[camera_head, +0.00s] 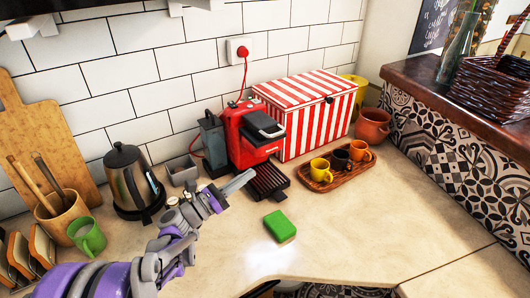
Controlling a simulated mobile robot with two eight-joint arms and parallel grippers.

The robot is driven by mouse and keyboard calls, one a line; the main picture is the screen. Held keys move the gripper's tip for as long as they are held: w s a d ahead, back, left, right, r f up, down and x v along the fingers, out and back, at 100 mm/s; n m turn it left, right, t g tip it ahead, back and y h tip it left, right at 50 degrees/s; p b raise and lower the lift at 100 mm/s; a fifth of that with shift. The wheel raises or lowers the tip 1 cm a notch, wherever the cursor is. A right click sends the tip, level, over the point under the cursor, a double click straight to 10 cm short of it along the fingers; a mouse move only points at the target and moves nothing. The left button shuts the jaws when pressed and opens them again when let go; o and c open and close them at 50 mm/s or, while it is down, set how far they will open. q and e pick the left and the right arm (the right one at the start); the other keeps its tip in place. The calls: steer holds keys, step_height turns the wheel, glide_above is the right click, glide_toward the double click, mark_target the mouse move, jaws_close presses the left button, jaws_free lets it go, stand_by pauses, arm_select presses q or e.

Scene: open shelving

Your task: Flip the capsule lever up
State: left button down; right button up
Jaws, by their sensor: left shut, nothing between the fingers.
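The red capsule coffee machine (233,135) stands on the counter against the tiled wall. A black and grey part, which looks like its lever (265,124), sits at the top front; its exact angle is hard to tell. The dark drip tray (268,180) juts out in front at the base. My left gripper (246,178) is shut and empty. In the picture it lies in front of the machine, just left of the drip tray and below the lever, apart from the lever. My right gripper is out of view.
A red-striped box (312,118) stands right of the machine, with a wooden tray (330,184) of cups before it. A kettle (130,180) and grey container (180,172) stand left. A green sponge (280,227) lies in front. The counter's right front is clear.

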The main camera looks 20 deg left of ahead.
mark_target(264, 127)
arm_select(q)
steer(key=w+d+r+p, duration=0.2)
steer(key=w+d+r, duration=0.3)
steer(key=w, duration=0.3)
steer(key=shift+w+r, duration=0.15)
steer(key=shift+r, duration=0.5)
steer(key=shift+r, duration=0.15)
